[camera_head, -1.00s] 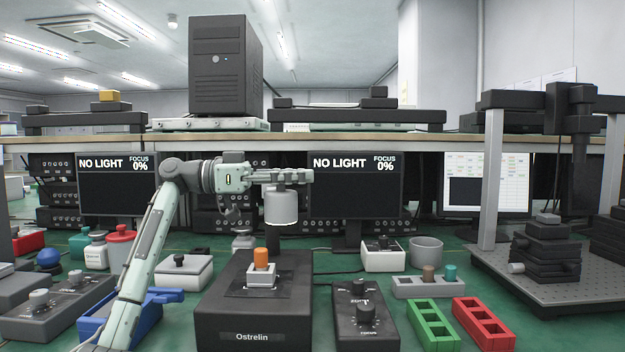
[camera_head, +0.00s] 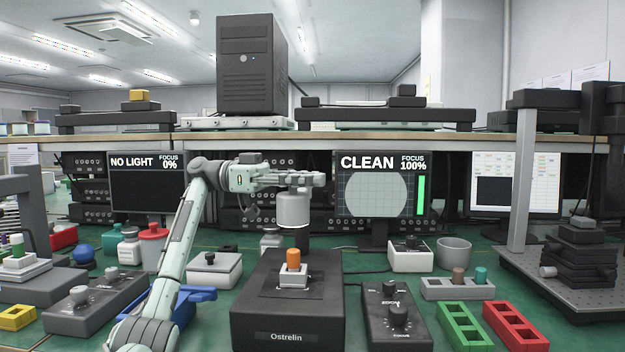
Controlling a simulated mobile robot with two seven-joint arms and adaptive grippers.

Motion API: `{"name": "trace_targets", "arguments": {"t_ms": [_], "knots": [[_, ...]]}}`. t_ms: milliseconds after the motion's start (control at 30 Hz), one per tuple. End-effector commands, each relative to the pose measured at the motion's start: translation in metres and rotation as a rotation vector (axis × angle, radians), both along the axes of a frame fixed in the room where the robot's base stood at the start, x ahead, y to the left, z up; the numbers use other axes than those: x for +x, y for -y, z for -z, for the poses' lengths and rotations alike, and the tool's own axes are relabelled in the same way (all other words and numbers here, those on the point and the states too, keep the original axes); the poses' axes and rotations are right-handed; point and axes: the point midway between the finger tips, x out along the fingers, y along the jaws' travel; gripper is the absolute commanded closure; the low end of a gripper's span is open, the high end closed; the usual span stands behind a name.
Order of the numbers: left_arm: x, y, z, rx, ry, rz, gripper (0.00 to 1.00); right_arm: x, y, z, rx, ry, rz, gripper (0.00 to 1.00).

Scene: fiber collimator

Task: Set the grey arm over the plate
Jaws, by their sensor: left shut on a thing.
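A black box labelled Ostrelin (camera_head: 286,325) stands at the front centre with a dark plate (camera_head: 262,284) on its top. A pale block with an orange-topped piece (camera_head: 293,260) sits on the plate. The grey arm's cylinder (camera_head: 294,209) hangs above, in line with the orange piece in this view, with a dark column (camera_head: 297,241) below or behind it. My left gripper (camera_head: 314,180) is shut at the top of the grey arm; the fingers hide the held part. My right gripper is not in view.
A monitor (camera_head: 378,195) behind reads CLEAN, focus 100%; the left monitor (camera_head: 147,190) reads NO LIGHT. A dark knob box (camera_head: 395,320), green rack (camera_head: 470,327) and red rack (camera_head: 514,325) stand right of the black box. A blue tray (camera_head: 197,300) lies by my left arm.

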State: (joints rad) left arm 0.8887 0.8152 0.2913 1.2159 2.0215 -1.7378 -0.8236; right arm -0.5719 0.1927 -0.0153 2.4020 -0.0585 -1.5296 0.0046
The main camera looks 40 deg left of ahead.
Motion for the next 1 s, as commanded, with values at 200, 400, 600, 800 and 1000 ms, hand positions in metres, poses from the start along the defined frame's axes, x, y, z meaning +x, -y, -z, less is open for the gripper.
{"name": "trace_targets", "arguments": {"t_ms": [200,400,600,800,1000], "knots": [[-0.001,0.000,0.001,0.002,-0.002,0.001,0.63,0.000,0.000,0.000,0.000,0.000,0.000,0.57],[0.000,0.000,0.001,0.001,-0.002,0.000,0.59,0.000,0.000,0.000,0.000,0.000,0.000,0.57],[-0.002,-0.004,0.000,0.001,-0.001,-0.002,0.59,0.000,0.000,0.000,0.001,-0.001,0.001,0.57],[-0.014,-0.034,0.000,-0.001,-0.003,-0.004,0.59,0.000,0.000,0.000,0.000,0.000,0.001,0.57],[-0.031,-0.074,-0.001,-0.001,-0.001,-0.004,0.59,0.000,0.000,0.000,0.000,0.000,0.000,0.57]]}}
